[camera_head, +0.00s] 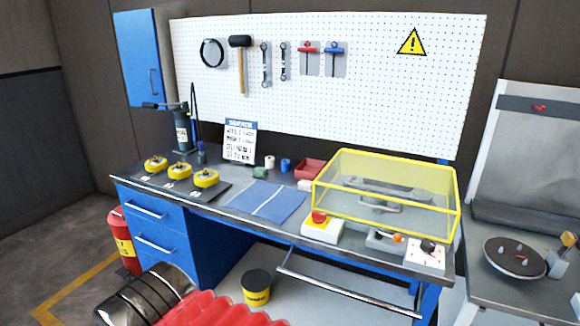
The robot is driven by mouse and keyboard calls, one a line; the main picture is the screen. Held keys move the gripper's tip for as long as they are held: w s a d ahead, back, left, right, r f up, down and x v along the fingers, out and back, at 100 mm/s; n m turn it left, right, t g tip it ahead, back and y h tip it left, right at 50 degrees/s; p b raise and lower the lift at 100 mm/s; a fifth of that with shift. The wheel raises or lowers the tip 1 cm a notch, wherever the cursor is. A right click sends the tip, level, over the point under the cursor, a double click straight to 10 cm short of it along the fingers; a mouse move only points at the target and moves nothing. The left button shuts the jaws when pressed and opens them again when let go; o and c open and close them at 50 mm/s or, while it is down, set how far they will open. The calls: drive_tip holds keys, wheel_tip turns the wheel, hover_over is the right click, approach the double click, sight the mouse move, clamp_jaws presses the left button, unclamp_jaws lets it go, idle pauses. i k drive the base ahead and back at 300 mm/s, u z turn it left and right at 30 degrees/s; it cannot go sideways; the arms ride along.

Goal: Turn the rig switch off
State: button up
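A white box with a dark rotary knob, which looks like the rig switch (426,256), sits at the front right corner of the workbench. The knob's setting is too small to tell. A clear guard box with yellow edges (385,168) stands just behind it, over a grey metal rig (378,205). A lever with an orange knob (385,240) is left of the switch box. My gripper is not in view.
The bench (225,203) carries a blue mat (262,202), several yellow rolls (205,178), a red tray (310,170) and a printed sign (240,140). A metal rail (345,288) runs below the front edge. A side table with a round dark plate (515,259) stands at the right.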

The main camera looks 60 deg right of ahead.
sight(318, 218)
drive_tip(key=z, duration=1.6)
drive_tip(key=k, duration=0.25)
drive_tip(key=z, duration=0.25)
